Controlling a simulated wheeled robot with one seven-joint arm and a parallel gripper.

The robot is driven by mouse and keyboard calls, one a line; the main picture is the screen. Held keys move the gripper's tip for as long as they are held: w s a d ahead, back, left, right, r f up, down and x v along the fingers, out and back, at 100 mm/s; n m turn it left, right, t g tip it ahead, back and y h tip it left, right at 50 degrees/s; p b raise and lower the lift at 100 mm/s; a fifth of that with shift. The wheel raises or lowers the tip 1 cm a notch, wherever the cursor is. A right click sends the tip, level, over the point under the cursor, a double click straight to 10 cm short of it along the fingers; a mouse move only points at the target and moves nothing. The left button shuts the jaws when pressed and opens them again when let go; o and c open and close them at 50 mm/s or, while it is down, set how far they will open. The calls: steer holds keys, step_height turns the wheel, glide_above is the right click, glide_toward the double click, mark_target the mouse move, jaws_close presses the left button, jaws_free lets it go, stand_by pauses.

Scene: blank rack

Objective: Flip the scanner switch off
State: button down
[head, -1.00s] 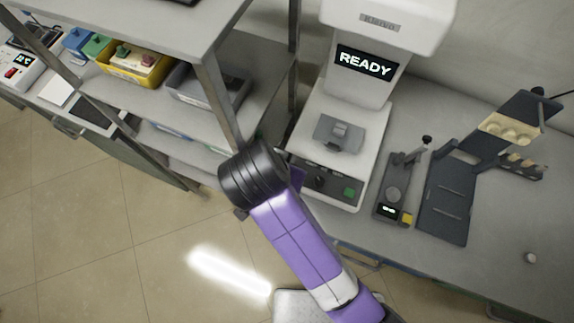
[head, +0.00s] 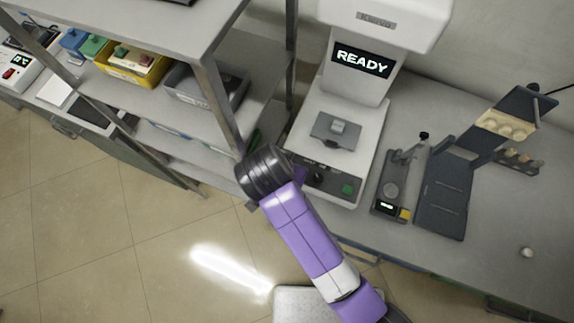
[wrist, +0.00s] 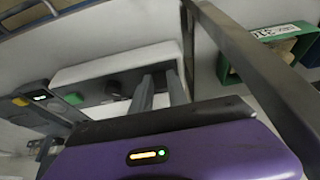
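The scanner (head: 365,105) is a white machine with a lit screen (head: 362,61) reading READY. Its dark front panel (head: 330,183) carries a green button (head: 347,189) and a dark round knob (head: 318,177). The wrist view shows the panel's green button (wrist: 73,99) and dark knob (wrist: 115,89). My gripper (wrist: 160,76) reaches to the panel's end beyond the knob, its two grey fingers a little apart with nothing visible held. The fingertips cover that part of the panel, so the switch and any contact cannot be made out. My wrist hides most of the gripper in the head view.
A metal shelf rack stands close left of the scanner; its post (head: 219,103) is near my wrist. It holds a yellow bin (head: 118,78) and a grey bin (head: 187,97). Right of the scanner are a small device (head: 389,192) and a dark stand (head: 443,199). Open floor lies in front.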

steer(key=shift+w+d+r+g+p, duration=0.15)
steer(key=shift+r+g+p, duration=0.3)
steer(key=shift+p, duration=0.5)
steer(key=shift+w+g+y+p, duration=0.15)
steer(key=shift+g+y+p, duration=0.2)
steer(key=shift+p, duration=0.1)
steer(key=shift+w+f+g+y, duration=0.25)
steer(key=shift+g+y, duration=0.1)
steer(key=shift+g, duration=0.65)
steer(key=c, duration=1.3)
jaws_free()
